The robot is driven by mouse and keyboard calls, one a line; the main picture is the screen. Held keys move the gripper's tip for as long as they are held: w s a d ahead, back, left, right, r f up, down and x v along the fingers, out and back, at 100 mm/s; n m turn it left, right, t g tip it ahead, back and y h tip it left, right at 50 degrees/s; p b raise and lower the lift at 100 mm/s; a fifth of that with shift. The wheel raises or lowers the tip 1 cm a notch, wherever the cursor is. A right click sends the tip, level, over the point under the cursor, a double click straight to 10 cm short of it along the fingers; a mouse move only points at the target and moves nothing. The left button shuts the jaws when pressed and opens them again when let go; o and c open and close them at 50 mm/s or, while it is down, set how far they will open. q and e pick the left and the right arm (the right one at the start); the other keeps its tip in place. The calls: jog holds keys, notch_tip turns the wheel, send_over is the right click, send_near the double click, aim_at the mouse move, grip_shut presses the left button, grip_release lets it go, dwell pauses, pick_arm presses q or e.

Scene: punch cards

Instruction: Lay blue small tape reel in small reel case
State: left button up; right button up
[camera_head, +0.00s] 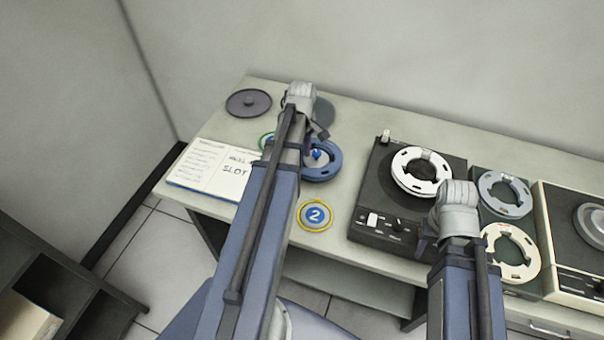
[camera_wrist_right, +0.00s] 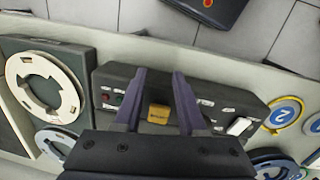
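A blue reel (camera_head: 333,174) lies on the table beside my left forearm, which hides its left side. A small blue knob shows at its middle. A round dark case-like disc with a knob (camera_head: 248,103) lies at the back left, and a grey disc (camera_head: 324,113) lies partly behind my left wrist. I cannot tell which is the small reel case. My left gripper (camera_head: 320,131) is mostly hidden by its wrist, near the blue reel's far side. My right gripper (camera_wrist_right: 158,90) is open and empty above the front of the black tape deck (camera_head: 363,205).
A white reel (camera_head: 444,172) sits on the deck. A grey reel (camera_head: 505,180) and a cream reel (camera_head: 528,265) are to the right, before another machine (camera_head: 560,220). A yellow-rimmed "2" disc (camera_head: 315,215) lies near the front edge. An open booklet (camera_head: 208,171) lies at left.

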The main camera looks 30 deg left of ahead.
aim_at(302, 169)
pick_arm(q)
notch_tip(302, 169, down, 6)
jog(key=b, duration=0.5)
jog(key=shift+r, duration=0.1)
pick_arm(e)
notch_tip(302, 169, down, 6)
jog(key=shift+r, duration=0.1)
pick_arm(q)
grip_shut()
dwell(0.7)
jog(key=shift+r, duration=0.1)
pick_arm(e)
jog(key=shift+r, duration=0.1)
pick_arm(q)
jog(key=shift+r+p, duration=2.95)
jog(key=shift+p, duration=0.15)
pick_arm(e)
jog(key=shift+r, duration=3)
pick_arm(q)
jog(key=shift+r, duration=0.1)
